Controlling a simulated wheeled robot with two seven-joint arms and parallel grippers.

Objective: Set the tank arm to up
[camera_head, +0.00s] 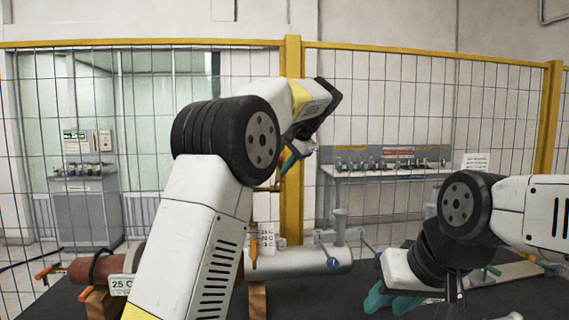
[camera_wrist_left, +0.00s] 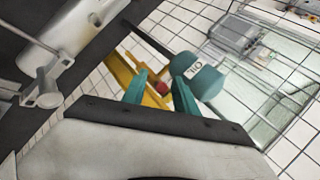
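A grey cylindrical tank (camera_head: 300,262) lies on the dark bench in the head view, with upright stubs and a blue knob (camera_head: 333,264). In the left wrist view, a small red knob (camera_wrist_left: 162,88) shows between the fingertips of my left gripper (camera_wrist_left: 160,80), beside a yellow bar and a teal cylinder (camera_wrist_left: 200,76) with a white label. I cannot tell which part is the tank arm, or whether the fingers touch the knob. The left fingers stand apart. In the head view the left gripper (camera_head: 290,162) is small and partly hidden. My right gripper (camera_head: 391,300) is open, low over the bench at right.
A red-brown cylinder (camera_head: 82,268) with orange handles lies at the bench's left. A white label card (camera_head: 266,238) stands near the tank. A yellow-framed mesh fence (camera_head: 293,120) runs behind the bench. A side table (camera_head: 385,172) and a grey cabinet (camera_head: 88,205) stand beyond it.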

